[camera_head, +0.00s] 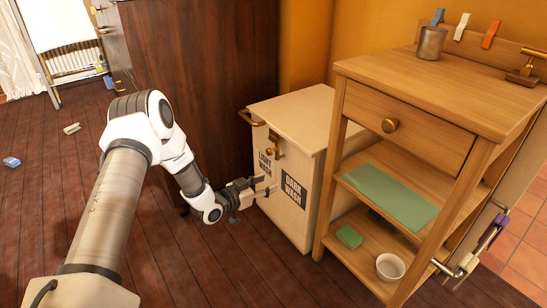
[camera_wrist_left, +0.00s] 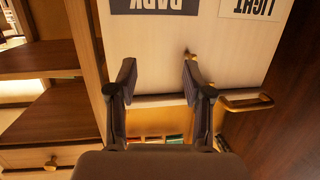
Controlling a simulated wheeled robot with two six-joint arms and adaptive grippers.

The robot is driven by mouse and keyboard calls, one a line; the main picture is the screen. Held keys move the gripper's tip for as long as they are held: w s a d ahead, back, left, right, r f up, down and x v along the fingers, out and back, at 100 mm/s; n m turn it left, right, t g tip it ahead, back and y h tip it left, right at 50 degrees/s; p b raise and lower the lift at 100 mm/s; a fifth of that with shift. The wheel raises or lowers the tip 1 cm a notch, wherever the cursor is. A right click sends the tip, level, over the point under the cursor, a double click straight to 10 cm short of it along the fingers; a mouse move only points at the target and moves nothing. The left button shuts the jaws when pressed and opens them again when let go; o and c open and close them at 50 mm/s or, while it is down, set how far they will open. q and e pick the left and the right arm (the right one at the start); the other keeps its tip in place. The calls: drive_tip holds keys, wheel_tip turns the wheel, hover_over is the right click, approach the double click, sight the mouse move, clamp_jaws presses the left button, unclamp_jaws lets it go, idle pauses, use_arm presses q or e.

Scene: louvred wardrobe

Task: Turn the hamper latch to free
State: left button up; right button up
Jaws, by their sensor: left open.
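The cream hamper (camera_head: 302,122) stands between the dark wardrobe and the wooden side table, its lid down. A brass latch (camera_head: 275,142) sits on its front near the lid edge. In the wrist view, a small brass piece of the latch (camera_wrist_left: 190,56) shows by the tip of one finger; the rest is hidden behind that finger. My left gripper (camera_head: 265,187) is open and empty, in front of the hamper and below the latch in the head view. Its two fingers also show in the wrist view (camera_wrist_left: 158,72). I cannot tell whether it touches the latch. My right gripper is out of view.
A brass handle (camera_head: 250,118) projects at the hamper's left. The wooden side table (camera_head: 440,90) stands close on the right, with a metal cup (camera_head: 431,43) on top and a white bowl (camera_head: 390,267) below. The dark wardrobe (camera_head: 205,85) is behind.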

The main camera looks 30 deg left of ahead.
use_arm(q)
drive_tip(key=m+t, duration=0.2)
approach(268, 153)
drive_tip(key=a+x, duration=0.1)
drive_tip(key=x, duration=0.2)
drive_tip(key=shift+h, duration=0.3)
drive_tip(key=b+x, duration=0.1)
drive_tip(key=x, duration=0.1)
drive_tip(key=b+x, duration=0.1)
drive_tip(key=x, duration=0.1)
drive_tip(key=b+x, duration=0.2)
drive_tip(key=x, duration=0.1)
drive_tip(key=shift+d+f, duration=0.15)
drive_tip(key=shift+d, duration=0.15)
drive_tip(key=shift+w, duration=0.35)
drive_tip(key=shift+d, duration=0.1)
clamp_jaws()
